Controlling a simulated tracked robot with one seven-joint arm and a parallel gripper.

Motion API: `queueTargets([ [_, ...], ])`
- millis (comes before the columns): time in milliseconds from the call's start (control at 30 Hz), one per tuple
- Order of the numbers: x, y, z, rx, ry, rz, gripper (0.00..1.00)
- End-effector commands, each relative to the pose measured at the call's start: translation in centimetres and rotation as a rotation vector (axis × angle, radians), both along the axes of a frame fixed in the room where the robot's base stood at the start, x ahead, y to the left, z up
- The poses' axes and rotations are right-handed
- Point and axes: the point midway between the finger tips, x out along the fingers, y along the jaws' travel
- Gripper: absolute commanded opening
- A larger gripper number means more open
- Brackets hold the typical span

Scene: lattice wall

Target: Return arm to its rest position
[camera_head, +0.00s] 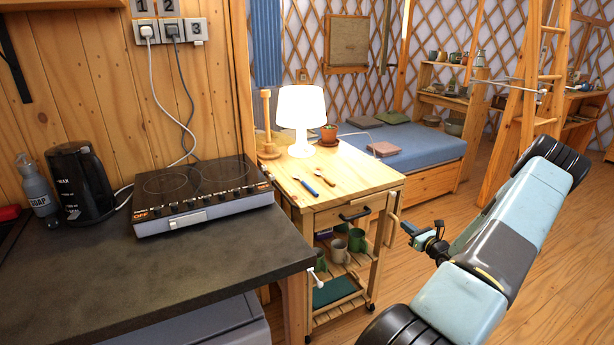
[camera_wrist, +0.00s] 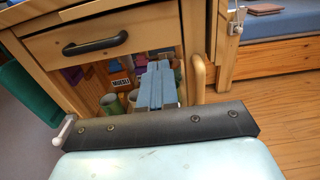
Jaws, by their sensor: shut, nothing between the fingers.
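My arm shows in the head view at the right, folded, with light blue links and dark joints. My gripper (camera_head: 409,229) points left toward the small wooden cart (camera_head: 352,187), apart from it. In the wrist view my gripper's blue fingers (camera_wrist: 156,84) are together, with nothing between them. The cart's drawer (camera_wrist: 92,44) with its dark handle lies beyond them, and mugs on its shelf are partly hidden behind the fingers.
A dark counter (camera_head: 225,255) with a hot plate (camera_head: 200,193), kettle (camera_head: 80,183) and soap bottle (camera_head: 38,190) fills the left. A lit lamp (camera_head: 301,113) and two utensils stand or lie on the cart. A bed (camera_head: 410,150) and wooden ladder (camera_head: 530,80) are behind. Open wooden floor (camera_head: 420,205) lies between.

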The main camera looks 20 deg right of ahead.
Motion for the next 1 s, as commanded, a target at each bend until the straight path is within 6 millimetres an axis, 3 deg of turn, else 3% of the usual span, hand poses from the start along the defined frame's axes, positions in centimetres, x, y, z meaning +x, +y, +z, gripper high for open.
queueTargets([
  [133,0.2,0.3,0.4,-0.009,0.001,0.012,0.0],
  [267,1.2,2.0,2.4,-0.059,0.005,0.083,0.0],
  [633,4.1,13.2,12.3,-0.349,0.035,0.478,0.0],
  [1000,2.9,24.3,20.5,-0.67,0.055,0.846,0.0],
])
